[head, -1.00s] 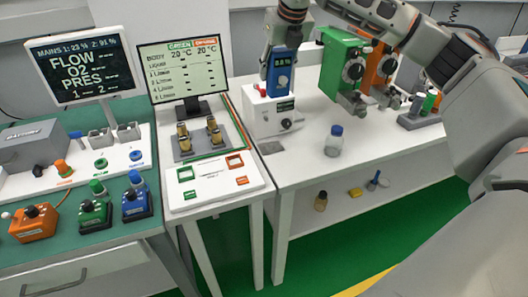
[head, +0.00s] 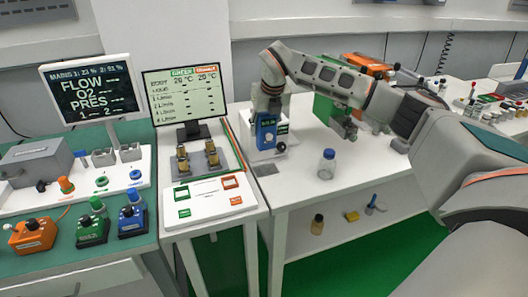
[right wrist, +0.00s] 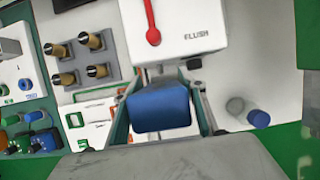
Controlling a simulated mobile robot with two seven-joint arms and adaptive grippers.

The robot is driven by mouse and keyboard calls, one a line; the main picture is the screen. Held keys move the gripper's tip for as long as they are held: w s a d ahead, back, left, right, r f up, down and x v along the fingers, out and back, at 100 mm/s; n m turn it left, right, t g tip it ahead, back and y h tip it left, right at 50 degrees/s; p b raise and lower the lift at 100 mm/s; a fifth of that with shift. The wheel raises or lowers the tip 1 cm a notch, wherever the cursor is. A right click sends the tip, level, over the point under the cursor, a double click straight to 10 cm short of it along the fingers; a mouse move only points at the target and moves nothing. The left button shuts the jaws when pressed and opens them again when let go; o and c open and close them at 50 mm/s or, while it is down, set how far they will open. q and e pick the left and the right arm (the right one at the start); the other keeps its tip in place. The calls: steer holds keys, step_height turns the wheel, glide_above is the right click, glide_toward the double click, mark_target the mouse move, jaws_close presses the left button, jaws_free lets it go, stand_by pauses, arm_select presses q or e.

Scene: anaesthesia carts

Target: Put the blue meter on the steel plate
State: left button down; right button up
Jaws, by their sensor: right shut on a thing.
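The blue meter (head: 266,132) is upright in my right gripper (head: 267,113), in front of a white box (head: 283,130). In the right wrist view, the meter shows as a blue block (right wrist: 160,108) between the two fingers, with the box beyond it. Another grey plate (head: 222,160) bears several brass fittings on the panel to the left. My left gripper is out of view.
A green vaporizer-like unit (head: 325,108) and an orange one (head: 365,64) stand behind my right arm. The screen (head: 186,97) stands left. The front of the white table (head: 300,190) is clear.

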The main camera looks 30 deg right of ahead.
mark_target(268, 132)
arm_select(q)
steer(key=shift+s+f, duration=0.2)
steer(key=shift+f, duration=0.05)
arm_select(e)
step_height(268, 132, down, 9)
stand_by(0.3)
steer(key=shift+f, duration=0.15)
steer(key=o, duration=1.4)
steer(key=shift+r, duration=0.4)
steer(key=v, duration=1.1)
steer(key=shift+s+a+r, duration=0.1)
steer(key=shift+s+r, duration=0.05)
steer(key=shift+s, duration=0.15)
